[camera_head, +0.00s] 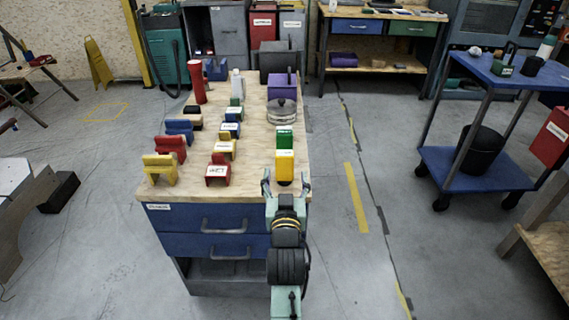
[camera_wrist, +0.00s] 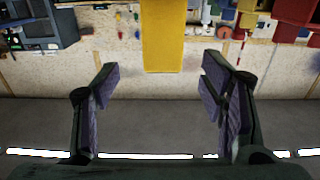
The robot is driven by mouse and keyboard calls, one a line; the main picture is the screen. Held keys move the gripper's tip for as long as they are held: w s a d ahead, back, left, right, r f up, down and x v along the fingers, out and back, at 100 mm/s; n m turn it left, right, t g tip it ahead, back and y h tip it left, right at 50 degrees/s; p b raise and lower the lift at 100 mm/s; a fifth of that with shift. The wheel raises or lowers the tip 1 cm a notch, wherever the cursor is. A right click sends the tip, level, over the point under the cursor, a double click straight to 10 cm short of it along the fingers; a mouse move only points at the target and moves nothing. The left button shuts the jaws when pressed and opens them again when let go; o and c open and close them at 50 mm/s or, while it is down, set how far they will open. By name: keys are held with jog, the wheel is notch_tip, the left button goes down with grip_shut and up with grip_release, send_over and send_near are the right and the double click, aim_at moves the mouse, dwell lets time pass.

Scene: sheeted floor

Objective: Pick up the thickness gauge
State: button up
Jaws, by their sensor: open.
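No thing is readably labelled as the thickness gauge, so I cannot tell for sure which it is. A yellow block (camera_head: 285,162) with a green block (camera_head: 284,138) just behind it is at the front right of the wooden bench top (camera_head: 248,182). My gripper (camera_head: 286,183) is at the bench's front edge, with its fingers apart on either side of the yellow block's near end. In the wrist view, the yellow block (camera_wrist: 163,36) lies ahead, centred beyond the gap of my open gripper (camera_wrist: 158,82). Nothing is between the pads.
Left of the yellow block stand rows of coloured blocks, including a red one (camera_head: 217,170) and another yellow one (camera_head: 160,169). A round clear container (camera_head: 282,112) and a purple box (camera_head: 282,88) stand behind. A blue cart (camera_head: 478,168) is right, across open floor.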

aim_at(284, 165)
jog(key=w+p, duration=0.1)
jog(key=w, duration=0.3)
jog(key=w+p, duration=0.1)
jog(key=w, duration=0.3)
jog(key=shift+a+f, duration=0.1)
jog(key=shift+a, duration=0.1)
jog(key=c, duration=1.4)
